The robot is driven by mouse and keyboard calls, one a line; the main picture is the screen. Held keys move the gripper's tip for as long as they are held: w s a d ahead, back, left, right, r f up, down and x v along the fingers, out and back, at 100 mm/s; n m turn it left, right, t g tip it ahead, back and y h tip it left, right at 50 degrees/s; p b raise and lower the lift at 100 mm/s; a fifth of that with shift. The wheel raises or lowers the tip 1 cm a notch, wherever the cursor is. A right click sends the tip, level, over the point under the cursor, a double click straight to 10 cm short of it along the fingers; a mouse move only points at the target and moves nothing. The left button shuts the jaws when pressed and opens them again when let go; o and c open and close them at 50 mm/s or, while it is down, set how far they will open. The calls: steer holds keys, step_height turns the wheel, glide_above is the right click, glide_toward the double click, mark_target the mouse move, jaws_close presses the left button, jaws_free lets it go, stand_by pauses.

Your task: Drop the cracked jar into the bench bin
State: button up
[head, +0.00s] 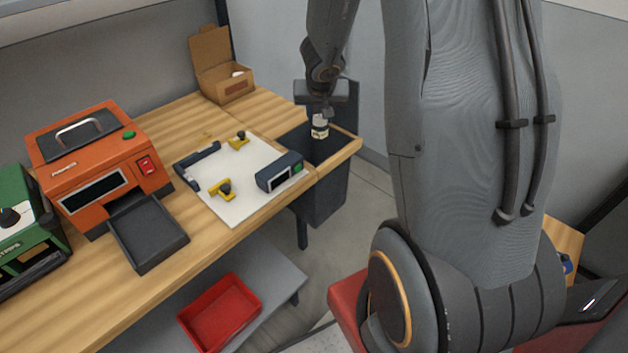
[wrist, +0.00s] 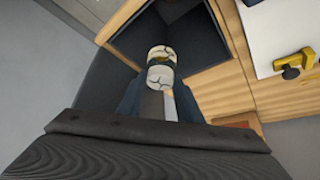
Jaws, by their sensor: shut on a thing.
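The cracked jar (head: 319,128) is small and pale, with dark crack lines and a darker band that show in the wrist view (wrist: 161,76). My gripper (head: 319,113) is shut on it and points down. The bench bin (head: 322,196) is a dark box set into the right end of the bench. In the head view the jar appears over the bin's opening. In the wrist view the bin's dark inside (wrist: 195,30) lies behind the jar. My gripper's fingers (wrist: 160,98) are partly hidden by the wrist housing. The exact height of the jar over the rim is unclear.
A white board (head: 238,204) with yellow clamps and a dark device (head: 280,172) lies left of the bin. An open cardboard box (head: 224,78) stands behind. An orange machine (head: 97,165) stands further left. A red tray (head: 220,312) sits on the lower shelf.

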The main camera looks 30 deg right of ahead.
steer(key=shift+f+b, duration=1.75)
steer(key=shift+b, duration=0.2)
steer(key=o, duration=1.2)
steer(key=shift+r, duration=0.1)
steer(key=p+v, duration=0.5)
steer(key=v, duration=0.3)
steer(key=shift+p, duration=0.4)
